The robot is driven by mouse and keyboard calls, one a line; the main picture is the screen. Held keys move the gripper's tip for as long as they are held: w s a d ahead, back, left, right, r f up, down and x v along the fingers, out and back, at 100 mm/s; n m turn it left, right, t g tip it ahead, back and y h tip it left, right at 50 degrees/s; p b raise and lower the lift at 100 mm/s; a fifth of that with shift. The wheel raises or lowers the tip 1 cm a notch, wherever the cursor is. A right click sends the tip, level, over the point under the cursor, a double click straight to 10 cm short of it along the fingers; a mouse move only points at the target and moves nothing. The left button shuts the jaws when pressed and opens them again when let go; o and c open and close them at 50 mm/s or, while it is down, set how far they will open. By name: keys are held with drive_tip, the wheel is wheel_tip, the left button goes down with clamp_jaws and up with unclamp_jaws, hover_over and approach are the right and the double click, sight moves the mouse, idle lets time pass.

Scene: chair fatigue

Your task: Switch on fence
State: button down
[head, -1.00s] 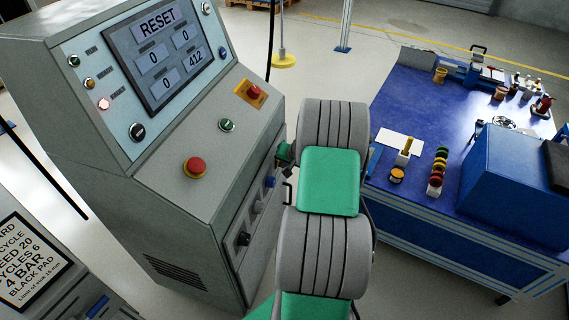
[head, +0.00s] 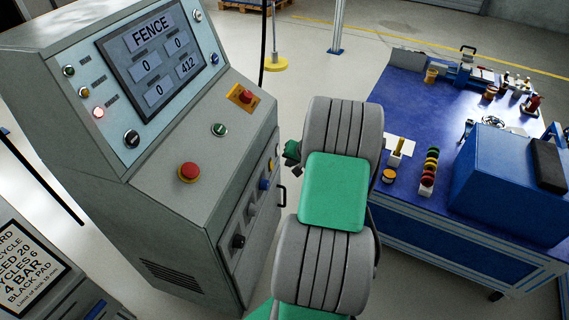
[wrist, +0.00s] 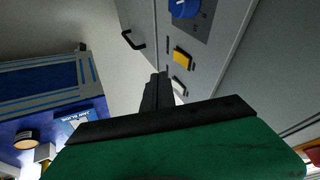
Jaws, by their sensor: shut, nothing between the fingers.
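The grey control cabinet (head: 190,150) stands left of my arm, and its screen (head: 152,60) reads FENCE above several number fields. Its side panel carries a black knob (head: 238,241), a grey knob (head: 252,209) and a blue knob (head: 264,184). In the wrist view the panel shows a blue knob (wrist: 185,8), a yellow part (wrist: 182,57) and a pale lever-like part (wrist: 180,87). My gripper (wrist: 160,76) is shut and empty, its black fingertips close beside the pale part; contact cannot be told. In the head view my arm hides most of the gripper. No fence label is readable on the panel.
A red emergency button (head: 189,172), a green button (head: 219,130) and a second red button (head: 246,96) sit on the console. A black handle (wrist: 132,40) sticks out beside the panel. A blue workbench (head: 425,110) with small parts and a blue box stands right.

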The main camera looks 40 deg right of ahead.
drive_tip(key=v, duration=0.7)
drive_tip(key=shift+p, duration=0.3)
